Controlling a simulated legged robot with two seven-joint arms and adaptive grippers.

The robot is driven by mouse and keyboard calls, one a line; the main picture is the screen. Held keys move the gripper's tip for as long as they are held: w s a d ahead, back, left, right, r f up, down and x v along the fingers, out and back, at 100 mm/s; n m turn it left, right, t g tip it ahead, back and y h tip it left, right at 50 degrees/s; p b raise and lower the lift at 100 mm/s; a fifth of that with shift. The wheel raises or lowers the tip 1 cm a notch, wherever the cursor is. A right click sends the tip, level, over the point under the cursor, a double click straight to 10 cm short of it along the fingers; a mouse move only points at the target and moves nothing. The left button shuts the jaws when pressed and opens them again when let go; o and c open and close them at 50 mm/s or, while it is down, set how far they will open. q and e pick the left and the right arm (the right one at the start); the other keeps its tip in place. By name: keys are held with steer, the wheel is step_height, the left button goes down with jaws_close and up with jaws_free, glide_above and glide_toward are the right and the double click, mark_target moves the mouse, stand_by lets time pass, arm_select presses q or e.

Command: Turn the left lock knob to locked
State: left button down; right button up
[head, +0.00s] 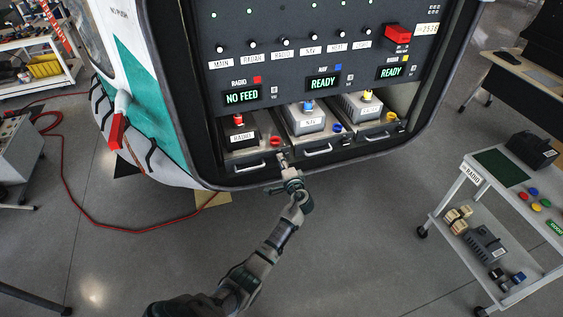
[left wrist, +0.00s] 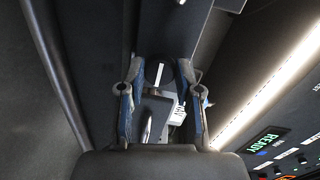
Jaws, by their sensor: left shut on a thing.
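The left bay of the panel holds the RADIO unit (head: 238,135) on a tray with a silver front handle (head: 254,160) and a red round cap (head: 275,142). My left gripper (head: 283,162) is at the right end of this tray front. It is shut on the left lock knob, which its fingers mostly hide in the head view. In the left wrist view, the two fingers (left wrist: 158,95) stand on either side of a narrow pale piece (left wrist: 158,74). My right gripper is not in view.
The NO FEED display (head: 241,96) is above the left bay. The middle NAV unit (head: 306,120) and right unit (head: 360,106) sit under READY displays. A cart (head: 462,185) stands right; a red hose (head: 95,222) lies on the floor at left.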

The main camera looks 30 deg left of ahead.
arm_select(q)
steer(key=shift+w+d, duration=0.1)
steer(key=shift+d, duration=0.05)
steer(key=c, duration=0.8)
jaws_free()
steer(key=shift+c, duration=0.2)
steer(key=shift+o, duration=0.3)
steer(key=shift+w+f, duration=0.1)
steer(key=shift+w, duration=0.05)
steer(key=f+v, duration=0.1)
steer(key=v, duration=1.1)
steer(key=shift+r, duration=0.45)
